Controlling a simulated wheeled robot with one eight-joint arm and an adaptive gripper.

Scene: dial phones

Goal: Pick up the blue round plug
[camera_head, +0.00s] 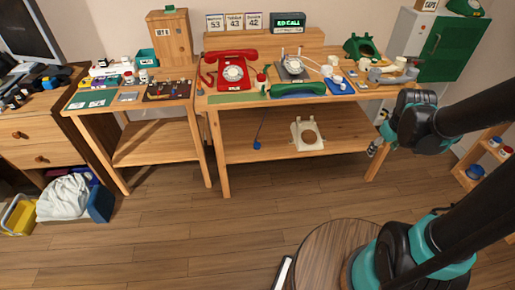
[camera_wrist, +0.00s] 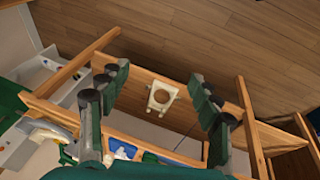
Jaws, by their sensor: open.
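A small blue round plug (camera_head: 257,145) hangs on a thin dark cord in front of the table's lower shelf, in the head view. I cannot make it out for sure in the wrist view. My gripper (camera_head: 376,148) is at the right end of the table, well to the right of the plug and apart from it. In the wrist view my gripper (camera_wrist: 156,76) shows its dark fingers spread wide with nothing between them touching either one. A cream phone-like thing (camera_head: 307,134) with a brown round middle lies on the lower shelf; it also shows between the fingers in the wrist view (camera_wrist: 162,97).
The wooden table (camera_head: 290,153) carries a red dial phone (camera_head: 233,72), a grey phone (camera_head: 292,67), a green phone (camera_head: 362,46) and several cups. A smaller table (camera_head: 155,143) stands left. A round stool-like top (camera_head: 325,250) is at front. Floor before the table is clear.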

